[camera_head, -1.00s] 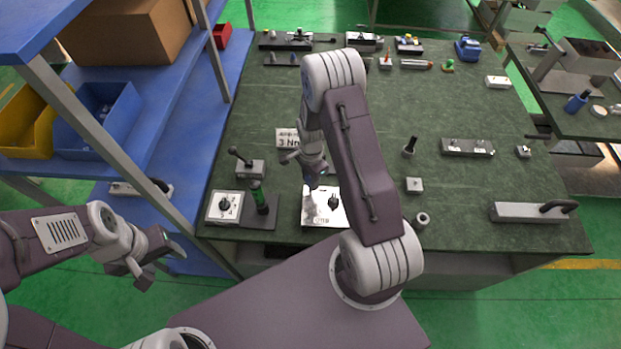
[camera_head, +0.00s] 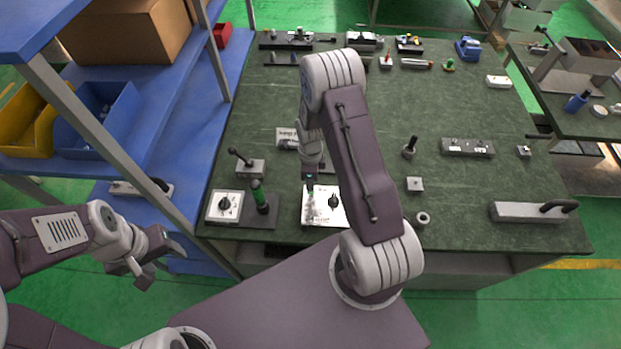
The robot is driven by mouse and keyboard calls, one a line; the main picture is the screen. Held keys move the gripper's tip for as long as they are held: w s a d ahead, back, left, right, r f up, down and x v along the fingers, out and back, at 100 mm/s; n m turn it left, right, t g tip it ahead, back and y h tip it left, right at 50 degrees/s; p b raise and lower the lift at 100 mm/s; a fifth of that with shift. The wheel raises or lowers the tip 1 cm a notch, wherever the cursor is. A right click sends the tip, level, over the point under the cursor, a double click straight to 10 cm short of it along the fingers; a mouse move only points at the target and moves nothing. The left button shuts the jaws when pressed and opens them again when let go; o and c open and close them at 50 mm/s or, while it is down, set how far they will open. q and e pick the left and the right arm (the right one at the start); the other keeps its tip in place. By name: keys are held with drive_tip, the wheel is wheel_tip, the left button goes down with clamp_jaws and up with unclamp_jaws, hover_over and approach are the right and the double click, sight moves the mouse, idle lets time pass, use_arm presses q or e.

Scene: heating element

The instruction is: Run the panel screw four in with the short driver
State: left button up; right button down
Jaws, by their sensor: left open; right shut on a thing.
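A white panel (camera_head: 337,217) with a black knob (camera_head: 333,202) lies near the front edge of the green bench. My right gripper (camera_head: 311,174) points down over the panel's left part. It is shut on a small, mostly hidden tool, which looks like the short driver (camera_head: 310,186). The tool's lower end is by the panel's upper left; I cannot tell whether it touches. Screw four is too small to make out. My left gripper (camera_head: 150,262) is open and empty, left of the bench.
A small grey block (camera_head: 415,184) and a ring (camera_head: 422,219) lie right of my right arm.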

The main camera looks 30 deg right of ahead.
drive_tip(key=m, duration=0.4)
drive_tip(key=shift+r, duration=0.35)
wheel_tip(320, 180, up, 4)
drive_tip(key=p, duration=0.3)
drive_tip(key=shift+r, duration=0.1)
idle(0.3)
